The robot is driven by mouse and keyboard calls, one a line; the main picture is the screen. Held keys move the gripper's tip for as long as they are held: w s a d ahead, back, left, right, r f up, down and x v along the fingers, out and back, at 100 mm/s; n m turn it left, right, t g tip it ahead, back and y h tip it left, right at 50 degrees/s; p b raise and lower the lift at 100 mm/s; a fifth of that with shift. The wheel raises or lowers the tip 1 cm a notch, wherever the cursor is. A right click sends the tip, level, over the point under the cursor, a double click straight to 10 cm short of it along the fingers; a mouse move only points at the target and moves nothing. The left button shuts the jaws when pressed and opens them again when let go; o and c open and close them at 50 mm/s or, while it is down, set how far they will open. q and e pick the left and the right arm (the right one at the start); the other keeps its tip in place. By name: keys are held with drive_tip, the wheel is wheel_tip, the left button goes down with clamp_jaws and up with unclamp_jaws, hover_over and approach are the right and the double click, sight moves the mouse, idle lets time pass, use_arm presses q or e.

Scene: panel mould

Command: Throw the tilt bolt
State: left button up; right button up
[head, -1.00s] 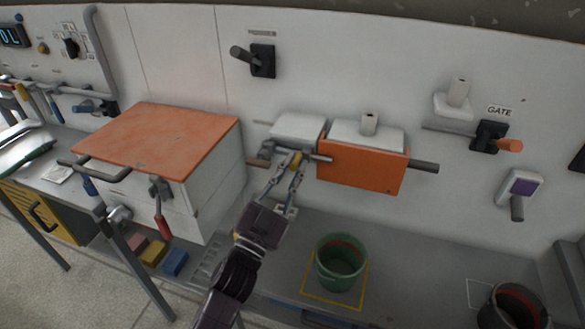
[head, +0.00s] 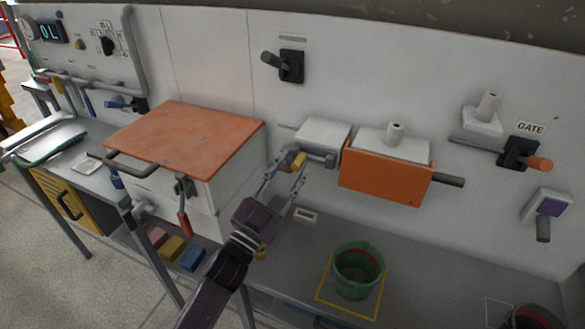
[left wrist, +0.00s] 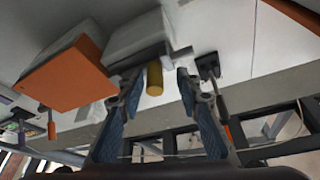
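The tilt bolt (head: 322,160) is a grey bar below the small white block (head: 322,134), with a yellow knob (head: 297,162). Its right end lies close to the left edge of the orange box (head: 383,178); I cannot tell if it enters the box. My left gripper (head: 291,167) is open with the knob between its fingers. In the left wrist view the knob (left wrist: 155,78) sits close to the left-hand finger, with a clear gap to the right-hand one. Contact is hard to tell. My right gripper is out of view.
An orange-lidded chest (head: 187,139) stands left of my arm. A green bucket (head: 356,272) is on the bench to the lower right. A black wall lever (head: 290,66) is above, and the GATE lever (head: 519,153) is at right.

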use_arm(q)
drive_tip(key=shift+d, duration=0.1)
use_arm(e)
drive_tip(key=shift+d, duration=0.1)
use_arm(q)
drive_tip(key=v, duration=1.2)
